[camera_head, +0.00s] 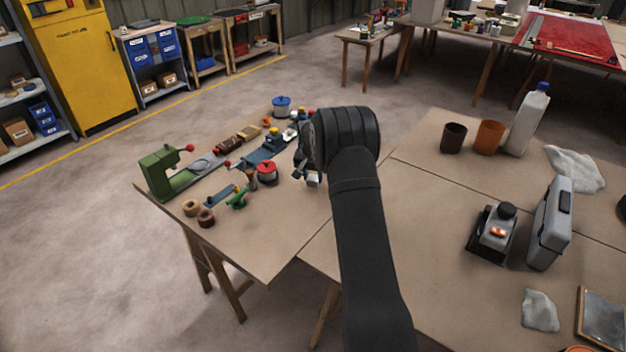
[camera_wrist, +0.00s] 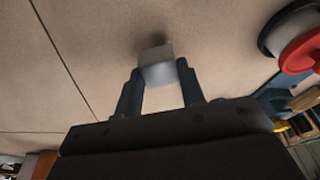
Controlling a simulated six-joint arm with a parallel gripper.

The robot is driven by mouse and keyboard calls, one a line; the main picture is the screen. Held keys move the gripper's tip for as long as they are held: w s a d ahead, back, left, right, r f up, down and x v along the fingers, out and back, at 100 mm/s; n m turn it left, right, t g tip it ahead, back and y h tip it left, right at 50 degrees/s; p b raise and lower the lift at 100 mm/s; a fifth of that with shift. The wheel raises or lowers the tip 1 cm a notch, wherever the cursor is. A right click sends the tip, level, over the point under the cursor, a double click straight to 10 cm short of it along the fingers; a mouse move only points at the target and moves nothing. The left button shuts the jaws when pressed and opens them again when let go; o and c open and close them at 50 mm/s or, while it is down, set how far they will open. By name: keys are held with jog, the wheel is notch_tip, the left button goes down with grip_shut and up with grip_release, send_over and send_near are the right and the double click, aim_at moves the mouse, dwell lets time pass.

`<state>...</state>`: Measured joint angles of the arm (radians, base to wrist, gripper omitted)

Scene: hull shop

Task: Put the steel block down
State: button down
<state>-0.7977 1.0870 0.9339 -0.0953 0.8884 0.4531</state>
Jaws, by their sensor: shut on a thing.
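In the wrist view, my gripper (camera_wrist: 160,78) is shut on the steel block (camera_wrist: 157,66), a small pale grey block held between its two dark fingers. A dark shadow lies on the tan tabletop just beyond the block; I cannot tell whether the block touches the table. In the head view, my gripper (camera_head: 311,178) is over the left table (camera_head: 290,225), right of the cluster of tools.
A red-topped round container (camera_head: 267,171) stands left of my gripper, with several small parts around it. A green vice-like tool (camera_head: 160,172) is at the table's left edge. The near part of the left table is bare. Cups and a white bottle (camera_head: 528,120) stand on the right table.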

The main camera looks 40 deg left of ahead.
jog(key=shift+x, duration=0.8)
jog(key=shift+s+d+f, duration=0.1)
jog(key=c, duration=0.9)
grip_release()
jog(key=v, duration=1.2)
